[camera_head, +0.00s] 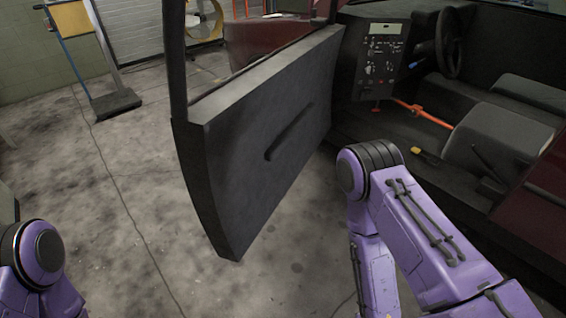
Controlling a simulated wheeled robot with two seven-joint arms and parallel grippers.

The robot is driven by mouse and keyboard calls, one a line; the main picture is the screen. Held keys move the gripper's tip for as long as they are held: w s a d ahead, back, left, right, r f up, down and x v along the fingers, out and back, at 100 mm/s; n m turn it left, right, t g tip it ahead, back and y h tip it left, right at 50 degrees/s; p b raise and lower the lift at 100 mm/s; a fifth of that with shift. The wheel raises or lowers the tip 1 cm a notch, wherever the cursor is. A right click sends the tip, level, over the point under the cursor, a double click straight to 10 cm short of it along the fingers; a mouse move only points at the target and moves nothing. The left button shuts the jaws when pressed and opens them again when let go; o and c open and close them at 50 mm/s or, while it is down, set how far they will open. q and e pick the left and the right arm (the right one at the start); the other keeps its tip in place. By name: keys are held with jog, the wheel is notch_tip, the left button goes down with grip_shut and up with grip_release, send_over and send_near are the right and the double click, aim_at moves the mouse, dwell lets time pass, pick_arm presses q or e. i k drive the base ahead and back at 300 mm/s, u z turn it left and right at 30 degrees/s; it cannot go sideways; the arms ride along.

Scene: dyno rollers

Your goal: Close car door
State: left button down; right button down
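The dark grey car door (262,138) stands wide open in the middle of the head view, its inner side with a slanted handle strip (290,132) towards me. It is joined to the dark red car body at its far right end. My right arm, purple with a black joint, is at the right, in front of the car's door opening, and bends downward. My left arm shows only as a purple piece at the lower left corner, apart from the door. Neither gripper is in the frame. The door's outer face is mostly hidden.
The car's interior has a dashboard panel (382,60), a steering wheel (453,40), a grey seat (499,142) and an orange bar (424,116). A dark-based stand (115,103) and a yellow fan (203,20) stand at the back. The concrete floor left of the door is clear, with a thin cable.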

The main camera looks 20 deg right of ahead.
aim_at(242, 143)
jog(key=z, duration=0.35)
jog(key=i, duration=1)
